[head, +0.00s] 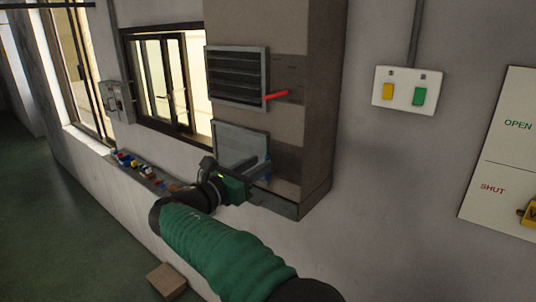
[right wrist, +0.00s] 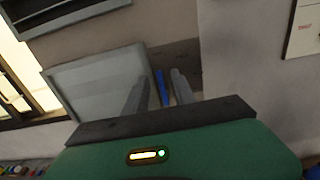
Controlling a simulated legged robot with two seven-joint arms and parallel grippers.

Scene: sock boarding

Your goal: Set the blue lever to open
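The blue lever (right wrist: 162,88) is a narrow bar to the right of a flat pale grey framed panel (right wrist: 95,88). In the head view only a small part of the lever (head: 267,158) shows past my fingers, beside the same panel (head: 240,141). My right gripper (head: 257,169) is at the lever on the boxed column. In the right wrist view its fingers (right wrist: 158,92) are apart, with the lever between them, and a gap shows at the left finger. Contact with the right finger cannot be told. My left gripper is out of view.
A red lever (head: 278,94) sticks out beside a grey louvred vent (head: 237,76) above. A switch plate (head: 405,90) has yellow and green switches. An OPEN/SHUT board (head: 502,150) is at far right. Small coloured items (head: 135,165) lie on the ledge; a brown box (head: 166,281) is below.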

